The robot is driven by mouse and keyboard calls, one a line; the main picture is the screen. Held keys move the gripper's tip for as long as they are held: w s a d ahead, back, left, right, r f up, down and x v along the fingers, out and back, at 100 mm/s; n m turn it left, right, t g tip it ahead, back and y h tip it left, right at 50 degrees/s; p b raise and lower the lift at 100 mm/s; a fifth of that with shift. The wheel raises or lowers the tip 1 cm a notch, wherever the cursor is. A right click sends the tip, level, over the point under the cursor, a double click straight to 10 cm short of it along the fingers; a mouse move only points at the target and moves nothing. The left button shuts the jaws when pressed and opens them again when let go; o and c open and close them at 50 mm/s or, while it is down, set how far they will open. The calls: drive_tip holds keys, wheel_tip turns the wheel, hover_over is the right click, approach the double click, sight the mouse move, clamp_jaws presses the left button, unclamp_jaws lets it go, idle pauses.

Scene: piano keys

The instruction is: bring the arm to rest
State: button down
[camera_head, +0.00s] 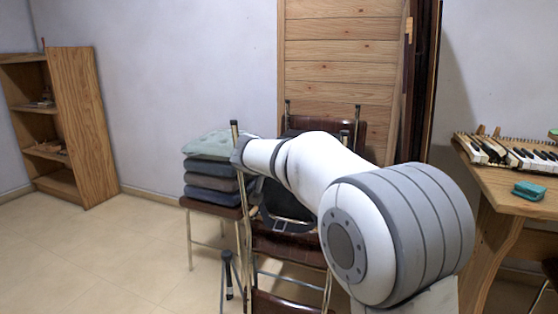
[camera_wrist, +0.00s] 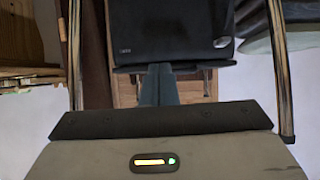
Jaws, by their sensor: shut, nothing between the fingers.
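My white and grey arm (camera_head: 325,170) reaches from the right foreground toward the stacked chairs in the head view. Its far end is partly hidden, and I cannot make out the fingers there. In the wrist view my gripper (camera_wrist: 160,88) is shut and empty. Its two blue-grey fingers lie together in front of a black object (camera_wrist: 170,32), and I cannot tell whether they touch it. A small yellow and green light glows on the gripper body.
Chairs with brown seats and metal legs (camera_head: 290,248) stand close to my arm. Folded cushions (camera_head: 212,165) are stacked beside them. A wooden table (camera_head: 505,185) with piano keys (camera_head: 515,155) and a teal block (camera_head: 529,190) is at right. A shelf (camera_head: 82,125) stands left; floor there is clear.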

drive_tip(key=s+d+r+n+g+y+p, duration=0.1)
drive_tip(key=s+d+r+g+p, duration=0.2)
drive_tip(key=s+d+r+p, duration=0.45)
drive_tip(key=s+d+r+n+g+p, duration=0.15)
drive_tip(key=s+d+r+p, duration=0.3)
drive_tip(key=s+p, duration=0.6)
drive_tip(key=s+r+n+g+y+p, duration=0.1)
drive_tip(key=s+r+g+y+p, duration=0.1)
drive_tip(key=s+p, duration=0.6)
drive_tip(key=s+r+n+g+y+p, duration=0.1)
drive_tip(key=s+r+p, duration=0.4)
drive_tip(key=s, duration=0.8)
drive_tip(key=g+p, duration=0.1)
drive_tip(key=p, duration=0.2)
drive_tip(key=shift+s+d+r+y+p, duration=0.15)
drive_tip(key=shift+s+y+p, duration=0.15)
drive_tip(key=shift+s+y, duration=0.1)
